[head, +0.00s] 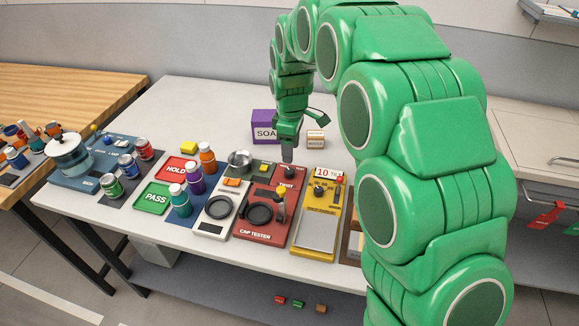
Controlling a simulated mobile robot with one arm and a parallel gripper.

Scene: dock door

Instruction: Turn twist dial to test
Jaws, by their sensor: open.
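The red cap tester (262,236) stands at the front of the white table, with a black ring on its face. A label that seems to read TWIST is at its upper right. A small yellow-topped knob (281,192) is beside that label. A yellow device (317,212) to its right has a display starting "10" and a dark knob (319,188). I cannot tell for sure which knob is the twist dial, and no test mark is legible. My gripper (289,149) is open and points down, just behind the TWIST label in the picture, apparently holding nothing.
A purple soap box (264,127) and a small tan box (316,140) stand behind my gripper. Left are a white device (215,214), several bottles, and red HOLD (176,169) and green PASS (153,198) trays. My arm hides the table's right side. The back left is clear.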

